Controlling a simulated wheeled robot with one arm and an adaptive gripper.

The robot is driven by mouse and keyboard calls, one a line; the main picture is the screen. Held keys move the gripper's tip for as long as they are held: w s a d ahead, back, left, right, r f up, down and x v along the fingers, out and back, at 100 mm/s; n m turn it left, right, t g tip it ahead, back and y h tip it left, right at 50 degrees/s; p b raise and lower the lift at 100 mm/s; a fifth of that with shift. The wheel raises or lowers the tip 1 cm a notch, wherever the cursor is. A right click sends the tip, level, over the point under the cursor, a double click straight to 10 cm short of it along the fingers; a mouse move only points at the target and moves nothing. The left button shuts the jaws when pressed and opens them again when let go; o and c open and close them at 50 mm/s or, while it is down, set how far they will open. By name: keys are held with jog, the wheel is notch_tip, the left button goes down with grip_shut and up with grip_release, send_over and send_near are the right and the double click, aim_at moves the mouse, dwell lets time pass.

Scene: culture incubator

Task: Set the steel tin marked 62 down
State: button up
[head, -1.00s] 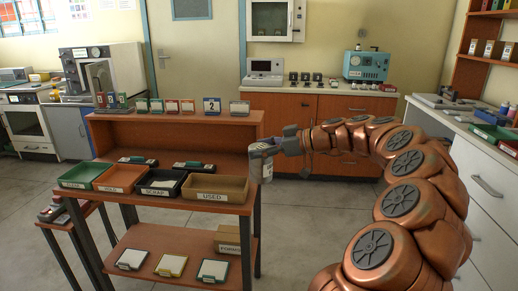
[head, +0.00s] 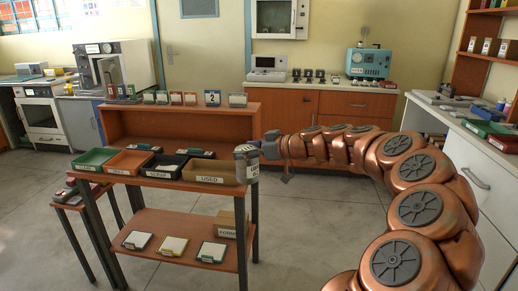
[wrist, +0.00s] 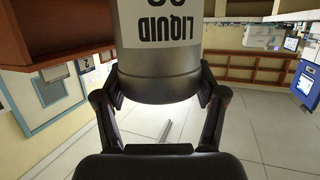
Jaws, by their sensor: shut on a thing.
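The steel tin (head: 246,168) is a grey metal cylinder with a pale label. In the head view it appears at the right end of the wooden bench, overlapping the edge of the USED tray; I cannot tell whether it touches anything. In the wrist view the tin (wrist: 160,75) fills the top middle, its label reading LIQUID upside down; the number is cut off. My gripper (wrist: 160,92) is shut on the tin, one finger on each side. In the head view my gripper (head: 262,149) reaches it from the right.
The bench top holds a green tray (head: 94,158), an orange tray (head: 126,163), a black tray (head: 164,168) and the brown USED tray (head: 212,173). A raised shelf (head: 180,107) behind carries several small tins and number cards. A lower shelf (head: 190,226) holds several pads and a box.

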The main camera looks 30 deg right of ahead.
jog(key=w+a+f+m+t+h, duration=0.1)
jog(key=w+a+f+m+h, duration=0.1)
jog(key=w+a, duration=0.4)
jog(key=w+a+f+m+h, duration=0.3)
jog(key=w+a+h, duration=0.2)
jog(key=a, duration=0.8)
jog(key=shift+w+a+f+m+t, duration=0.35)
jog(key=shift+w+m+t, duration=0.05)
jog(key=shift+w, duration=0.8)
